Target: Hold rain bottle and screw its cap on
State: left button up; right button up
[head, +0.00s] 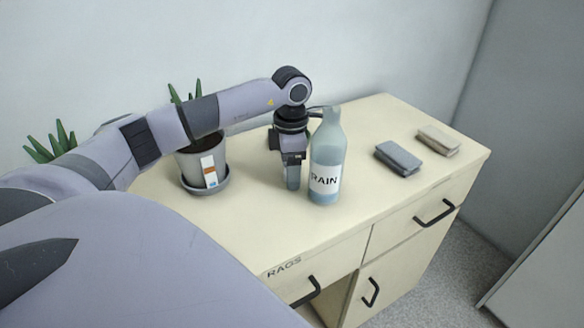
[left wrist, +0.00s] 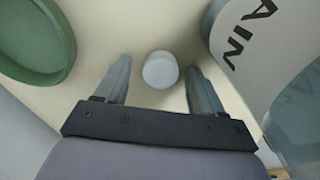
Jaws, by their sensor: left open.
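The rain bottle (head: 328,160) stands upright on the cream cabinet, a clear bottle with a white RAIN label; the label also fills the right of the left wrist view (left wrist: 250,50). I see no separate cap on its neck. A small pale round piece, apparently the cap (left wrist: 160,70), sits on the cabinet top between my left fingertips in the left wrist view; the gripper hides it in the head view. My left gripper (head: 292,182) points down just left of the bottle, open, its fingers on either side of the cap. My right gripper is out of view.
A potted plant (head: 203,160) on a saucer (head: 207,188) stands left of the gripper; a round green rim (left wrist: 35,40) shows in the left wrist view. A grey folded cloth (head: 398,158) and a beige one (head: 438,141) lie right of the bottle. The cabinet's front strip is clear.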

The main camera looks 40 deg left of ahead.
pick_arm(q)
jog(key=c, duration=1.1)
jog(key=shift+r, duration=0.1)
jog(key=shift+r+p, duration=1.8)
jog(key=shift+r, duration=8.1)
